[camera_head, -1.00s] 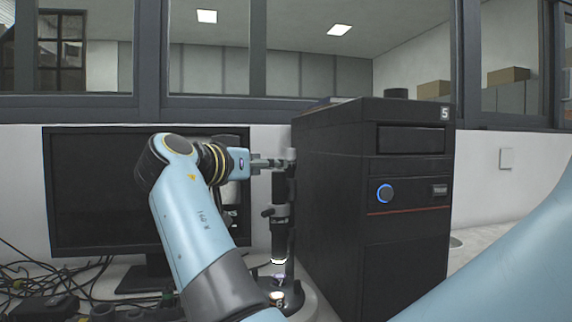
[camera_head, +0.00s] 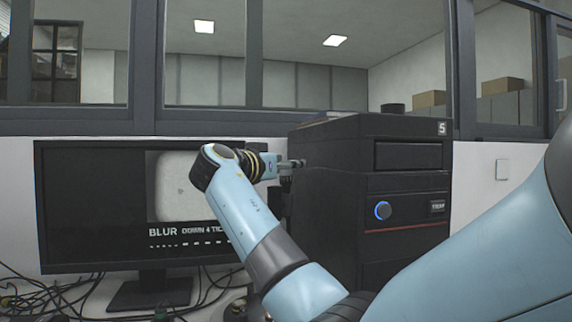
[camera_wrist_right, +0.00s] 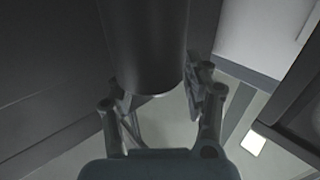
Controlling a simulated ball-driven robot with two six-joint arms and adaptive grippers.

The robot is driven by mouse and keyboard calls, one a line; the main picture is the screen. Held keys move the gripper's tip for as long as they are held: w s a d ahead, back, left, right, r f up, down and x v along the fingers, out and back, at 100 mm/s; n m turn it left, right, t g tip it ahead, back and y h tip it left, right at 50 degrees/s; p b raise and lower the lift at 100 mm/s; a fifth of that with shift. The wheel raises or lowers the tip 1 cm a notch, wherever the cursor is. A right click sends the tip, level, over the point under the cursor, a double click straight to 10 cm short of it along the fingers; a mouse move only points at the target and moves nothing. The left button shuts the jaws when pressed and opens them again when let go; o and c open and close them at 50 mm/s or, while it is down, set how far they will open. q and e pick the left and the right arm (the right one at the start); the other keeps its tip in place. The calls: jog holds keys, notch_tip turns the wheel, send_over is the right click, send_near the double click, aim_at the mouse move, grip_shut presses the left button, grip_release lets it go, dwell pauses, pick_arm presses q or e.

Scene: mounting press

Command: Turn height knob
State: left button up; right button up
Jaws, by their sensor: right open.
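My right gripper (camera_head: 298,164) is in the middle of the head view, at the left side of the black tower unit, and its arm comes in from the lower right. In the right wrist view, my right gripper (camera_wrist_right: 163,105) is open, with a smooth dark cylinder (camera_wrist_right: 147,45) between or just in front of its fingers. I cannot tell whether the fingers touch it or whether it is the height knob. In the head view, my arm hides most of the slim black instrument stand. The monitor (camera_head: 75,210) shows a grey picture and the words "BLUR DOWN 4 TIC", partly covered. My left gripper is out of view.
The black tower unit (camera_head: 340,210) marked 5, with a lit blue button (camera_head: 382,211), stands close right of the gripper. Tangled cables (camera_head: 60,297) lie at the lower left. A white wall and windows are behind.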

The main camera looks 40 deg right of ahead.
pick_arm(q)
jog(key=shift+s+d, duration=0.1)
pick_arm(e)
jog(key=shift+c, duration=0.4)
grip_shut()
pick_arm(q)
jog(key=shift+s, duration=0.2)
pick_arm(e)
jog(key=shift+d+f, duration=0.1)
jog(key=shift+f+n+t, duration=0.1)
jog(key=shift+n+t, duration=0.2)
jog(key=shift+t, duration=0.2)
jog(key=shift+n+t+y, duration=0.6)
jog(key=shift+n+t, duration=0.3)
jog(key=shift+t, duration=0.4)
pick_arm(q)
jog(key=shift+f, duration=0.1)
